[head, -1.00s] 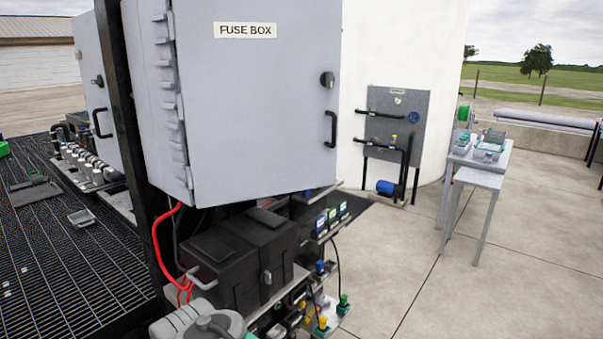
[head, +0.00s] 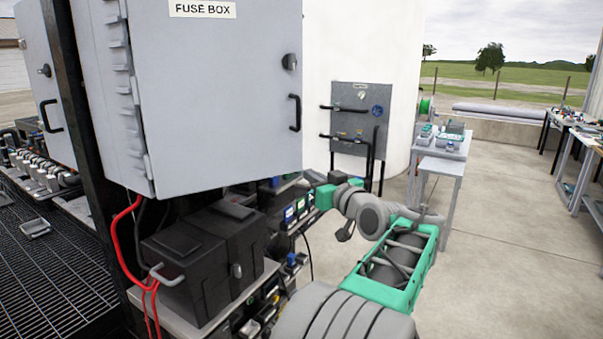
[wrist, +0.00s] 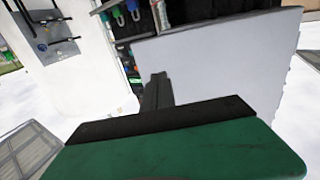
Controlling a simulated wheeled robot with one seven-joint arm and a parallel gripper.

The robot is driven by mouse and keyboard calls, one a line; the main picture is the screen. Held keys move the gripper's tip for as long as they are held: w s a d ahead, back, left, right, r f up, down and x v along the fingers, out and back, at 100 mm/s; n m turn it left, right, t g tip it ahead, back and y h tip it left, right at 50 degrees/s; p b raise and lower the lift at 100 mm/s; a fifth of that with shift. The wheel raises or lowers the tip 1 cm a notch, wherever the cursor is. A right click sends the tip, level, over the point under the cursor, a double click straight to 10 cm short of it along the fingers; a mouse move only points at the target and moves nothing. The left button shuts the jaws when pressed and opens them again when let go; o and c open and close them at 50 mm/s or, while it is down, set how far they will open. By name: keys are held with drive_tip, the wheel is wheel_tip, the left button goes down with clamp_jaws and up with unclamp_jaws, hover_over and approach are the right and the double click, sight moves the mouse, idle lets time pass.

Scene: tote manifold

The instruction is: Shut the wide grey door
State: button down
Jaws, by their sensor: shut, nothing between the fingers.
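The wide grey door (head: 215,100), labelled FUSE BOX, fills the upper left of the head view. Its hinges (head: 125,80) run down its left side and a black pull handle (head: 295,113) sits near its right edge. How far it stands open I cannot tell. My gripper (head: 322,196) is just right of and below the door's lower right corner. In the wrist view its dark fingers (wrist: 156,90) are shut and empty, in front of a pale grey panel (wrist: 220,70) that looks like the door. I cannot tell whether they touch it.
A narrower grey door (head: 45,85) with a black handle stands at the left. A black case (head: 205,260) and red cables (head: 120,240) are below the box. A pipe panel (head: 358,118) and grey tables (head: 440,165) stand behind. Open concrete floor lies right.

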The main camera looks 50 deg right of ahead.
sight(284, 159)
drive_tip(key=p+x, duration=0.4)
drive_tip(key=x, duration=0.7)
drive_tip(key=shift+w+d+r, duration=0.1)
drive_tip(key=shift+w, duration=0.3)
drive_tip(key=shift+w+d, duration=0.15)
drive_tip(key=shift+w, duration=0.15)
